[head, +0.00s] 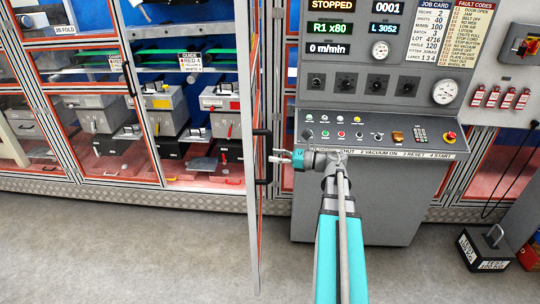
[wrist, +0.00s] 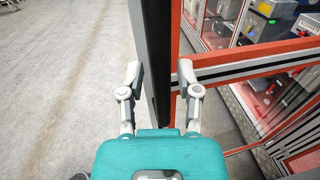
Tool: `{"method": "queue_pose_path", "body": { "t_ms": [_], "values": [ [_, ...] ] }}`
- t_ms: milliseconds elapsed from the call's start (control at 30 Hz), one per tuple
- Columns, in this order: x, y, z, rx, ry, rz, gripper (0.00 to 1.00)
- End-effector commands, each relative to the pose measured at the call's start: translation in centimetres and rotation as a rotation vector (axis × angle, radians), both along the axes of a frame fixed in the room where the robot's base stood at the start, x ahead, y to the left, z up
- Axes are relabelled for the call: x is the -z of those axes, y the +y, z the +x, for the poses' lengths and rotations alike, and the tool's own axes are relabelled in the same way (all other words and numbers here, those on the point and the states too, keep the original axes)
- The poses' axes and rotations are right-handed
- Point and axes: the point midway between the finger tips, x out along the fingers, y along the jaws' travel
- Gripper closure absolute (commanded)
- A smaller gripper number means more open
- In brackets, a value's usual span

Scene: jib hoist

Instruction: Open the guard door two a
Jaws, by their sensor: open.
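A tall guard door (head: 255,225) with a grey and orange frame stands swung out from the machine front, seen nearly edge-on in the head view. I cannot read a name on it. A black handle (head: 262,181) sits on its right side. My gripper (head: 275,157) is at handle height, just right of the door, fingers pointing left towards it. In the wrist view my gripper (wrist: 159,68) is open, its fingers apart on both sides of a dark upright bar (wrist: 157,35). I cannot tell whether a finger touches it. The orange door frame (wrist: 230,68) shows to the right.
The open bay left of the door holds grey boxes (head: 220,100) and a shelf. A control console (head: 385,200) stands close right of the door, with a STOPPED display (head: 327,5). A black weight-like block (head: 485,248) is on the floor at right. Floor at front left is clear.

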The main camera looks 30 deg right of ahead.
Motion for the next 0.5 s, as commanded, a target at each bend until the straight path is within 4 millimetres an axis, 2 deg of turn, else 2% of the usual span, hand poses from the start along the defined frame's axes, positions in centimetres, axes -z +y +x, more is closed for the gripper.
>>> {"method": "queue_pose_path", "body": {
  "t_ms": [500],
  "values": [
    [0.0, -5.0, -4.5, 0.001, 0.001, -0.001, 0.56]
  ]
}}
